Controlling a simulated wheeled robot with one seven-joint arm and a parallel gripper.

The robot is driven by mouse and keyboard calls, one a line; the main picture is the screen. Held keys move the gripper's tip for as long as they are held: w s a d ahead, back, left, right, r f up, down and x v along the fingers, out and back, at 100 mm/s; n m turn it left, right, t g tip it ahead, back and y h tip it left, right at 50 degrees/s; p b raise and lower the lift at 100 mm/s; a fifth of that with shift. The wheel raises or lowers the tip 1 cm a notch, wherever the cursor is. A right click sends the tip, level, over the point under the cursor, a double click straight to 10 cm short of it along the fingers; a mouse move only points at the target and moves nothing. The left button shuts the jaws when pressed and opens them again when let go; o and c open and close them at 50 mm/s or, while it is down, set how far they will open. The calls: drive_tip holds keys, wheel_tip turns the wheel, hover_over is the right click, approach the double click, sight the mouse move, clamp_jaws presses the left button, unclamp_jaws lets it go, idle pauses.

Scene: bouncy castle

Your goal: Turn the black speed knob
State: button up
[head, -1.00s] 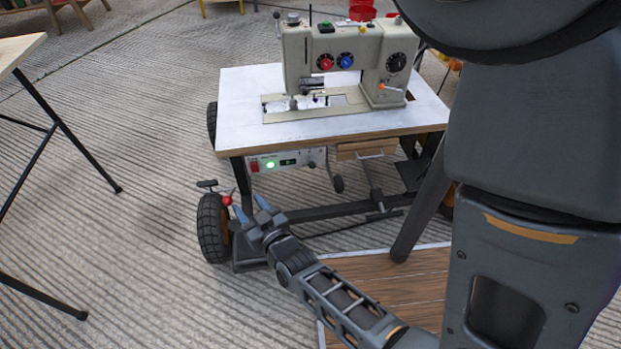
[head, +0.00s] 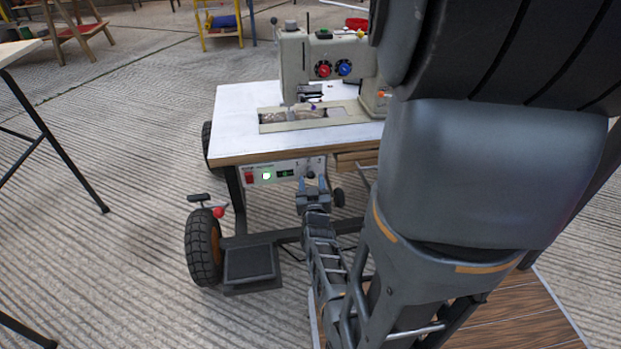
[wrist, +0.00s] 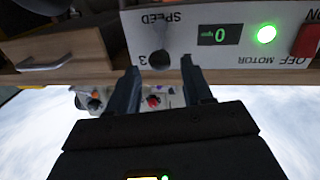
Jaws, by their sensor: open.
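The black speed knob (wrist: 159,60) sits on the white control panel (wrist: 188,19), under the sewing table's edge. The wrist view shows the panel upside down, with the printed words SPEED and MOTOR OFF. My gripper (wrist: 160,67) is open, with one finger on each side of the knob in that view. I cannot tell whether either finger touches it. In the head view, my gripper (head: 313,184) is just below and in front of the panel (head: 262,172). The knob is hard to make out there behind the fingertips.
A display (wrist: 220,34) reading 0, a lit green light (wrist: 266,34) and a red switch (wrist: 306,40) share the panel. A wooden drawer (wrist: 60,57) with a metal handle is beside it. The sewing machine (head: 325,60) stands on the table; a wheel (head: 203,247) is at lower left.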

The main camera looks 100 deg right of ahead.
sight(311, 177)
drive_tip(key=shift+s+d+b, duration=0.1)
drive_tip(key=shift+d+b, duration=0.35)
drive_tip(key=shift+d, duration=1.65)
drive_tip(key=shift+c, duration=0.2)
clamp_jaws()
